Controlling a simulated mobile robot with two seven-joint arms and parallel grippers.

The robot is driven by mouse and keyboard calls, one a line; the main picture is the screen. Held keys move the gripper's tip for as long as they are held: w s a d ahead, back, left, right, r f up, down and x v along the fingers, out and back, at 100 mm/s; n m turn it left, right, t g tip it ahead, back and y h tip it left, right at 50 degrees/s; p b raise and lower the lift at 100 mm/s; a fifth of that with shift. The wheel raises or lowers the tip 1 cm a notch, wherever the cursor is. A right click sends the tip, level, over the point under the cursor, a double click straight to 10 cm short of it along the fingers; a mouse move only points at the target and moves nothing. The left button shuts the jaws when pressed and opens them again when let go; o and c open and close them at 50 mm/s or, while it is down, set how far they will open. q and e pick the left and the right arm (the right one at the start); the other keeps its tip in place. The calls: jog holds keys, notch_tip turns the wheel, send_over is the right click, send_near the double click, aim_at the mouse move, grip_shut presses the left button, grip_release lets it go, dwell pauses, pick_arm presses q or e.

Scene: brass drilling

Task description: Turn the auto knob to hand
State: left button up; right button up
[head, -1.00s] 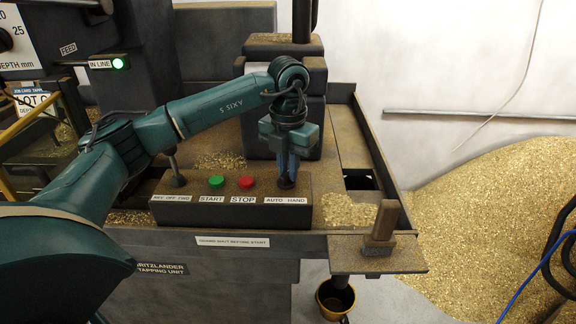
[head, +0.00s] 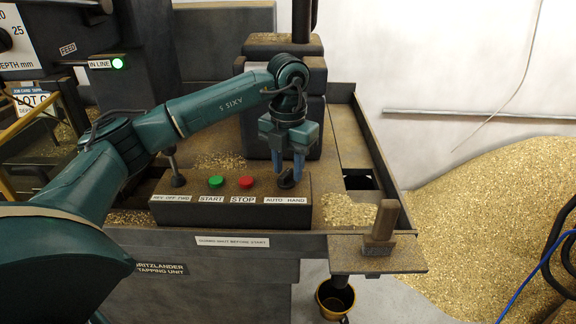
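The auto/hand knob (head: 286,181) is a small black knob on top of the dark control box (head: 230,215), above the label AUTO HAND (head: 285,200). My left gripper (head: 287,176) points straight down at it, its blue fingers spread apart with one on each side of the knob. The fingers look open, and the knob shows between their tips. Whether either finger touches the knob cannot be told. My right gripper is not in view.
The green START button (head: 216,182) and red STOP button (head: 246,182) sit left of the knob. A black lever (head: 178,180) stands at the box's left end. A brush (head: 381,228) stands on the ledge at right, with a cup (head: 335,297) below. Brass chips lie around.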

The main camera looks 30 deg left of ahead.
aim_at(288, 171)
pick_arm(q)
notch_tip(288, 171, up, 13)
jog(key=p, duration=0.1)
jog(key=shift+f, duration=0.1)
dwell(0.3)
jog(key=shift+f, duration=0.1)
